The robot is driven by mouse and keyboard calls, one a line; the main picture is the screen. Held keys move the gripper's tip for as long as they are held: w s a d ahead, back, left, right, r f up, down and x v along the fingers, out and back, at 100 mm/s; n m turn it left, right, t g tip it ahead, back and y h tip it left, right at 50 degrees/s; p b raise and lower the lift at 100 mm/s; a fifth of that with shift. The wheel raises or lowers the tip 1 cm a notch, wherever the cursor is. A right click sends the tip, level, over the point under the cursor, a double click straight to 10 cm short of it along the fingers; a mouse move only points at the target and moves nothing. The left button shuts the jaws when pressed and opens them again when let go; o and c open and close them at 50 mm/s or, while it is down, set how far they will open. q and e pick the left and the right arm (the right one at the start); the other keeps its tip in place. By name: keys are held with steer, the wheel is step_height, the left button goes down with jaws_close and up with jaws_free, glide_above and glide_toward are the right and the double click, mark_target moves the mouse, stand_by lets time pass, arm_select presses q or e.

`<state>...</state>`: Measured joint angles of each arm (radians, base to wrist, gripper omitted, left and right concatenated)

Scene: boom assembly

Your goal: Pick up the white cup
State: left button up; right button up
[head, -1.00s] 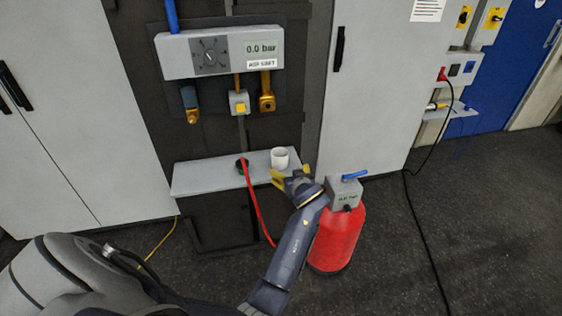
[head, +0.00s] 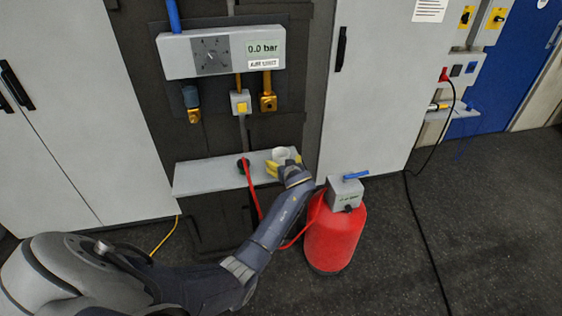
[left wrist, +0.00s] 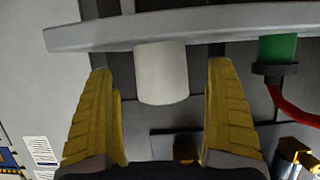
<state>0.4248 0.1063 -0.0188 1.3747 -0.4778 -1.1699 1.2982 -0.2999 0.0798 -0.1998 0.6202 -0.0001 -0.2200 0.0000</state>
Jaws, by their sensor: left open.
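The white cup (head: 281,154) stands upright near the right end of a grey shelf (head: 205,177). My left gripper (head: 284,165) reaches it from the front with its yellow fingers open, one on each side of the cup. The lower part of the cup is partly hidden by the gripper in the head view. In the left wrist view, which is upside down, the cup (left wrist: 161,74) sits between the two open fingers, with a gap on both sides. My right gripper is not in view.
A red hose (head: 254,190) runs from a fitting on the shelf, left of the cup, down to a red tank (head: 335,238) on the floor. A grey gauge panel (head: 220,52) reading 0.0 bar and brass fittings are above the shelf. The shelf's left part is clear.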

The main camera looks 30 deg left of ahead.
mark_target(281, 160)
arm_select(q)
steer(key=shift+x, duration=2.2)
steer(key=c, duration=1.3)
